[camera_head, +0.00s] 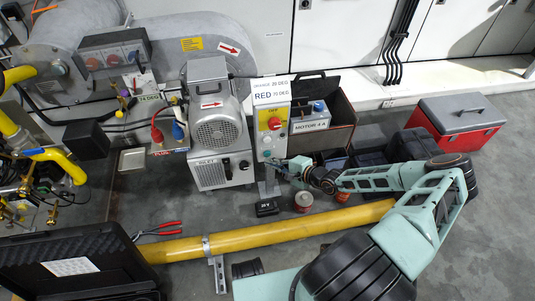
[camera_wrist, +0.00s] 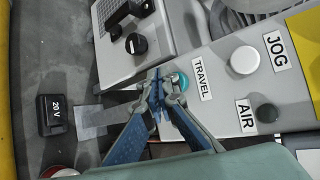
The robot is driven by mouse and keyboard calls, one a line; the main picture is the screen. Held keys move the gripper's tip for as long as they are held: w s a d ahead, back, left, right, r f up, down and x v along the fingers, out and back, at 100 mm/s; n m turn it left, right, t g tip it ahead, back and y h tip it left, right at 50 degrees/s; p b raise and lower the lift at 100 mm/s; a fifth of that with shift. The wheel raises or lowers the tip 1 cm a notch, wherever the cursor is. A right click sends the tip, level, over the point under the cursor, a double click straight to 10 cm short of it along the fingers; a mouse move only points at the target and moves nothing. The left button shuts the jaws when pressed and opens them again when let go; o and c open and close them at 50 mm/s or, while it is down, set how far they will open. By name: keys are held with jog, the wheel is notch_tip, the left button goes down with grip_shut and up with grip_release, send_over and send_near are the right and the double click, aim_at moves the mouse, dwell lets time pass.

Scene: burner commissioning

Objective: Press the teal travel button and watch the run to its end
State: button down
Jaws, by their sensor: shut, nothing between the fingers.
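The teal travel button (camera_wrist: 181,82) is on the grey control panel (camera_wrist: 226,108) in the wrist view, beside the TRAVEL label (camera_wrist: 202,80). My gripper (camera_wrist: 157,82) is shut and empty, its fingertips at the left edge of the button in that view. I cannot tell whether they touch it; the fingers hide part of it. In the head view my gripper (camera_head: 274,164) is low at the front of the grey control post (camera_head: 268,140). The button cannot be made out there.
The panel also carries a JOG knob (camera_wrist: 244,60) and an AIR knob (camera_wrist: 267,112). A yellow pipe (camera_head: 270,230) crosses the floor under my arm. A red toolbox (camera_head: 462,120) is at right.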

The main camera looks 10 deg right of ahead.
jog(key=shift+s, duration=0.1)
jog(key=shift+s+p, duration=2.25)
jog(key=shift+s, duration=0.15)
